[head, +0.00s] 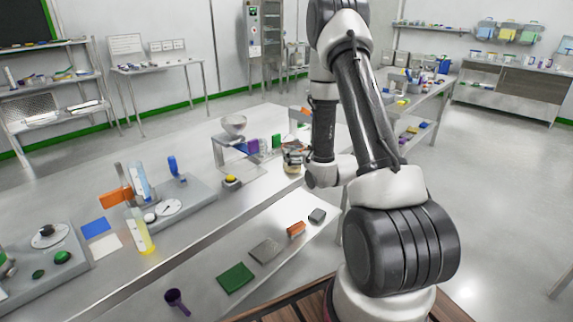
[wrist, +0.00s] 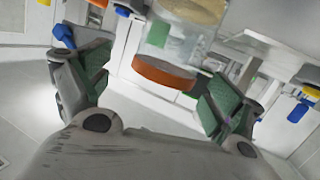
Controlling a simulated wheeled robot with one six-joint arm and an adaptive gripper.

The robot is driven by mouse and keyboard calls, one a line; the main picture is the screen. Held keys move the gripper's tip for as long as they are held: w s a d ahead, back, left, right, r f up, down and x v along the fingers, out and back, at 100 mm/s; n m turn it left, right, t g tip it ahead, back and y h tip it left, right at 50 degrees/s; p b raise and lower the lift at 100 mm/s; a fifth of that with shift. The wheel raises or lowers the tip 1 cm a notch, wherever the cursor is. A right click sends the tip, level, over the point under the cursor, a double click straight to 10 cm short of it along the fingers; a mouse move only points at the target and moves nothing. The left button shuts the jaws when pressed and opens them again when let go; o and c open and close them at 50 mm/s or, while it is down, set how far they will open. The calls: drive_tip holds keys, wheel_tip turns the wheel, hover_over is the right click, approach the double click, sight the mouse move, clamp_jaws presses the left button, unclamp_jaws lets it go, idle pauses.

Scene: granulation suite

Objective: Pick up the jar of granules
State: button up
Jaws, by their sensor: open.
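The jar of granules (wrist: 178,38) is clear, with tan contents at the top of the wrist view and an orange band, likely its lid, at its lower end. My gripper (wrist: 158,88) is open, with one green-padded finger to the left of the jar and one to the right. The jar lies ahead between the fingers, and a gap shows on the left side; I cannot tell how deep it sits between them. In the head view the jar (head: 293,158) stands on the steel bench, beside my wrist and partly hidden.
Purple and green blocks (head: 276,141) and a low stand with a white bowl (head: 233,124) are close to the jar on the left. The lower shelf (head: 270,265) holds several small items.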

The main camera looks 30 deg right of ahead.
drive_tip(key=s+f+t, duration=0.2)
drive_tip(key=s+f, duration=0.1)
drive_tip(key=f, duration=0.2)
drive_tip(key=shift+m, duration=0.4)
drive_tip(key=w, duration=0.7)
drive_tip(key=shift+w+a+f, duration=0.1)
drive_tip(key=shift+a+f, duration=0.1)
drive_tip(key=shift+a, duration=0.15)
drive_tip(key=shift+c, duration=0.4)
drive_tip(key=c, duration=1.6)
drive_tip(key=shift+o, duration=0.2)
drive_tip(key=shift+r, duration=0.15)
wheel_tip(320, 180, up, 10)
